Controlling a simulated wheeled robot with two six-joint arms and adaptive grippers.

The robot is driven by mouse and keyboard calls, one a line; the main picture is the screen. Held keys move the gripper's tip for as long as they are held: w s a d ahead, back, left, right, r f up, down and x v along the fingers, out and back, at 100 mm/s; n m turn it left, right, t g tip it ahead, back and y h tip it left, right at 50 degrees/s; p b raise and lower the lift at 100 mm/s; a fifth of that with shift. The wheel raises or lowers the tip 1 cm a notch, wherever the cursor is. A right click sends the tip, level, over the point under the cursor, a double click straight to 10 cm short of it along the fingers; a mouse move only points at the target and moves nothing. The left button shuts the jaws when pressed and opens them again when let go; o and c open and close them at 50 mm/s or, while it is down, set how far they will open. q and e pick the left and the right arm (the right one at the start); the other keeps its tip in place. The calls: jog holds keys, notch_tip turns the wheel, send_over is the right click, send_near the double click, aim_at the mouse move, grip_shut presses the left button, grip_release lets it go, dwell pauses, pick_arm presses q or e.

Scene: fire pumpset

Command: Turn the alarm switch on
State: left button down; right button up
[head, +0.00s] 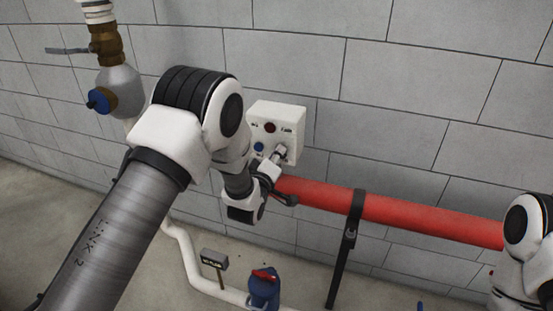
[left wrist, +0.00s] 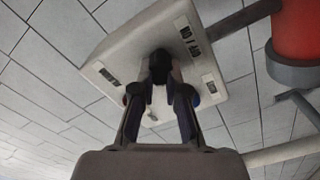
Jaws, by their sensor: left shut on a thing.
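The white alarm box (head: 292,117) is mounted on the block wall, with a dark red button or lamp (head: 270,127) and a blue one (head: 259,146) on its face. My left gripper (head: 279,154) reaches the lower right part of the box face. In the left wrist view the box (left wrist: 123,50) fills the upper middle. There my left gripper (left wrist: 163,95) has its fingers either side of a dark switch knob (left wrist: 160,62) and is shut on it. The fingers hide part of the knob, and its exact turn angle cannot be told. My right gripper is out of view.
A red pipe (head: 420,214) runs along the wall to the right of the box, on a black support (head: 347,245). A valve with a blue handle (head: 98,100) is at upper left. A blue valve (head: 263,288) and a small sign (head: 215,258) stand below.

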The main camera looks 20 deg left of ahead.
pick_arm(q)
jog(key=shift+r+n, duration=0.1)
jog(key=shift+n, duration=0.4)
jog(key=c, duration=1.2)
grip_release()
jog(key=s, duration=1.2)
jog(key=shift+a, duration=0.2)
jog(key=shift+s, duration=0.1)
